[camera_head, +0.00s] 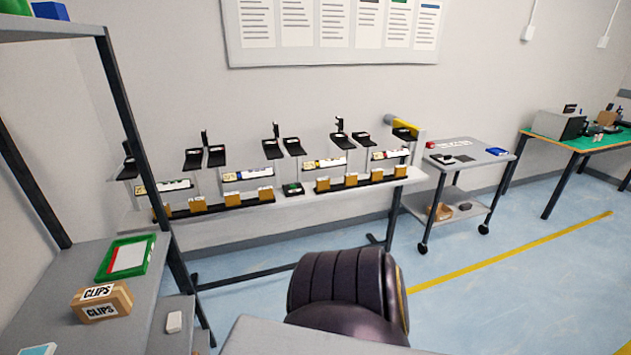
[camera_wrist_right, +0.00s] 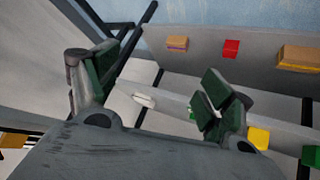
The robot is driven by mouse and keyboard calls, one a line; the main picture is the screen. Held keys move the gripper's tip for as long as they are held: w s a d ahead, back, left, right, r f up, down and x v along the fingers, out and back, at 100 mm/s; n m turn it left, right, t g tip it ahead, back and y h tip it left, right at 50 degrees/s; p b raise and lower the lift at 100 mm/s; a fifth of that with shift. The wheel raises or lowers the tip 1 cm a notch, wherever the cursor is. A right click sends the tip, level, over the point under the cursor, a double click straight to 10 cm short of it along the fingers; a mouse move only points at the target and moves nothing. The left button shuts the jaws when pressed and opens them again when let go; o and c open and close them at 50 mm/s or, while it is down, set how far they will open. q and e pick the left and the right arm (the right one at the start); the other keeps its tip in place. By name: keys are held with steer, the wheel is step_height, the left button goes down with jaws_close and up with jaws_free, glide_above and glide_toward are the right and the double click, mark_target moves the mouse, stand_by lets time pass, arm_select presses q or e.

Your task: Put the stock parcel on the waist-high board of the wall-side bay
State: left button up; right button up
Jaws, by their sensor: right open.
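A brown cardboard box marked CLIPS (camera_head: 101,301) sits on a grey board (camera_head: 50,265) of the rack at the left in the head view. I cannot tell whether it is the stock parcel. A green-rimmed tray (camera_head: 124,258) lies behind it on the same board. My right gripper (camera_wrist_right: 155,95) is open in the right wrist view, with nothing seen held between its fingers. Beyond it, boards carry a tan box (camera_wrist_right: 177,42), a red block (camera_wrist_right: 231,48) and another tan box (camera_wrist_right: 299,57). My left gripper is not in view.
A small white item (camera_head: 174,321) lies on a lower board beside the rack's dark post. A wheeled cart (camera_head: 455,170) and a green-topped table (camera_head: 580,142) stand right.

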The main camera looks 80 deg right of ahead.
steer(key=s+a+f+g, duration=0.4)
steer(key=s+a+f, duration=0.6)
steer(key=s+f, duration=0.3)
steer(key=s+a+f+n+g+y, duration=0.1)
steer(key=s+a+f, duration=0.2)
steer(key=s+a, duration=0.5)
steer(key=s+a+f+n+g+y, duration=0.1)
steer(key=s+a+f+g, duration=0.1)
steer(key=s+a, duration=0.7)
steer(key=shift+s+f+g, duration=0.25)
steer(key=shift+f+g, duration=0.05)
steer(key=shift+f, duration=0.4)
